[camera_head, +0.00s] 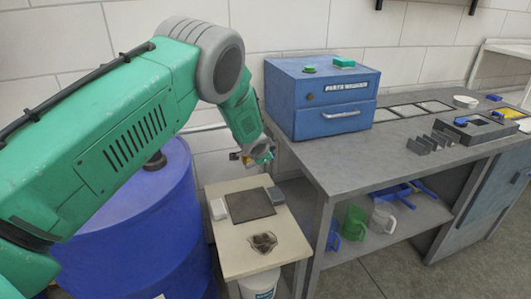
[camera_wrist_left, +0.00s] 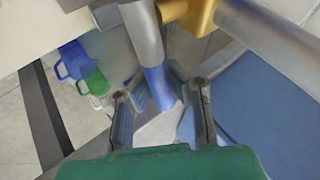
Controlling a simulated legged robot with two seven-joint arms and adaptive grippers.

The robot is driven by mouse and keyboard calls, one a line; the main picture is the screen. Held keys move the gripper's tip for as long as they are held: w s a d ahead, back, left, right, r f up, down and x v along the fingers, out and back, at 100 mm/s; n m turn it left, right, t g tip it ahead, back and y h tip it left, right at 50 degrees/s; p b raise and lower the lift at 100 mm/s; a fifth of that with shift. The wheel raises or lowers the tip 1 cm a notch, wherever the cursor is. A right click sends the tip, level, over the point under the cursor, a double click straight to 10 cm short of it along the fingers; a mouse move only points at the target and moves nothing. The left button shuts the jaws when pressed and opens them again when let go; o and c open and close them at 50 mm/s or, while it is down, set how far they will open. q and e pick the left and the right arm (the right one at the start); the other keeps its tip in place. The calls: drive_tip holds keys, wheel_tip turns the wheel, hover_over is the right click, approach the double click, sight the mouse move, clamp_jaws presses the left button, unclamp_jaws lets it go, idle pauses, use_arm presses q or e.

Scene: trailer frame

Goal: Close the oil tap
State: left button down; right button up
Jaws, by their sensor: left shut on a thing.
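The oil tap (camera_head: 235,156) shows as a small brass-coloured piece beside the blue drum, above the small side table. In the left wrist view its brass body (camera_wrist_left: 190,12) joins a grey pipe, and a lever with a blue grip (camera_wrist_left: 160,88) extends down from it. My left gripper (camera_head: 262,158) is at the tap in the head view, partly hidden by its own wrist. In the left wrist view my left gripper (camera_wrist_left: 162,108) has its two fingers on either side of the blue grip and is shut on it. My right gripper is not in view.
A blue drum (camera_head: 150,215) stands at left under my arm. A side table (camera_head: 235,262) holds a dark plate and a funnel opening. A grey workbench (camera_head: 360,165) with a blue parts washer (camera_head: 318,95) stands at right. Jugs (camera_head: 354,222) sit on its lower shelf.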

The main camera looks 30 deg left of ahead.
use_arm(q)
drive_tip(key=shift+w+d+f+m+g+y, duration=0.15)
drive_tip(key=shift+f+m+g+y, duration=0.5)
drive_tip(key=shift+g, duration=0.65)
drive_tip(key=shift+f+y, duration=0.1)
drive_tip(key=shift+y, duration=0.25)
drive_tip(key=c, duration=1.7)
unclamp_jaws()
drive_tip(key=shift+c, duration=0.2)
drive_tip(key=shift+w+f, duration=0.1)
drive_tip(key=shift+f, duration=0.05)
drive_tip(key=v, duration=1.2)
drive_tip(key=shift+f, duration=0.15)
